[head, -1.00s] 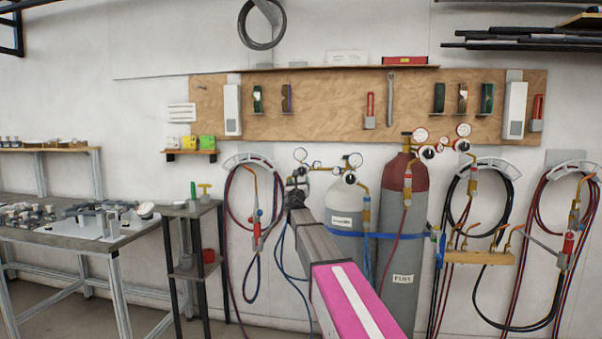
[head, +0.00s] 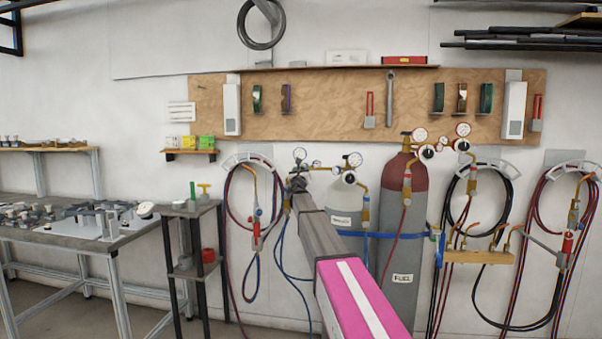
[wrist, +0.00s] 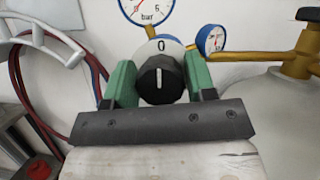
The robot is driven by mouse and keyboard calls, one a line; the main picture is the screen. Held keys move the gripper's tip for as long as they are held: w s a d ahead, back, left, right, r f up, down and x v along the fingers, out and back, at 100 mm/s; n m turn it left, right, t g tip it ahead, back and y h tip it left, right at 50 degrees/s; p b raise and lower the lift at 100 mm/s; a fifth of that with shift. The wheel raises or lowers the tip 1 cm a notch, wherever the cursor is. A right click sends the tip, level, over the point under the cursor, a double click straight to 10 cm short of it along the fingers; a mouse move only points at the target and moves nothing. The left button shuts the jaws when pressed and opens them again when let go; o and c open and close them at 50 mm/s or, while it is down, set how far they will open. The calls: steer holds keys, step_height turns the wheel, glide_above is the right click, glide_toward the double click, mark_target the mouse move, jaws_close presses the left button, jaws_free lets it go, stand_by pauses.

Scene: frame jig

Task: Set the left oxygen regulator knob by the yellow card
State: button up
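The black regulator knob (wrist: 161,79) is in the middle of the wrist view, its white pointer line upright below the "0" on the pale scale plate (wrist: 163,47). My gripper (wrist: 162,82) has one green finger on each side of the knob. No clear gap shows, but I cannot tell whether the fingers press on it. A bar gauge (wrist: 147,8) is above, cut off by the frame edge. In the head view my gripper (head: 298,182) is at the left regulator, below its gauge (head: 300,154), and hides the knob. I cannot single out a yellow card.
The grey cylinder (head: 343,221) stands right of my gripper, with the red-topped fuel cylinder (head: 404,250) beside it. Hoses (head: 233,215) hang on the left. Small yellow and green items (head: 189,143) sit on a wall shelf. A small stand (head: 190,209) is at lower left.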

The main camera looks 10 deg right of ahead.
steer(key=c, duration=0.4)
steer(key=shift+c, duration=0.2)
steer(key=shift+m+h, duration=0.4)
steer(key=shift+m, duration=0.1)
steer(key=m+h, duration=0.1)
steer(key=m, duration=0.1)
steer(key=m+g+h, duration=0.1)
steer(key=m, duration=0.2)
steer(key=shift+h, duration=0.3)
steer(key=m+g+h, duration=0.1)
steer(key=m, duration=0.2)
steer(key=m+g+h, duration=0.1)
steer(key=m, duration=0.2)
steer(key=shift+m+h, duration=0.3)
steer(key=shift+m, duration=0.1)
steer(key=m+g, duration=0.1)
steer(key=m, duration=0.2)
steer(key=m+g+h, duration=0.1)
steer(key=m+g, duration=0.1)
steer(key=m, duration=0.1)
steer(key=shift+d+m, duration=0.1)
steer(key=shift+m, duration=0.3)
steer(key=shift+f+m+g, duration=0.1)
steer(key=shift+m+g, duration=0.9)
steer(key=shift+m, duration=1.3)
steer(key=shift+s, duration=0.1)
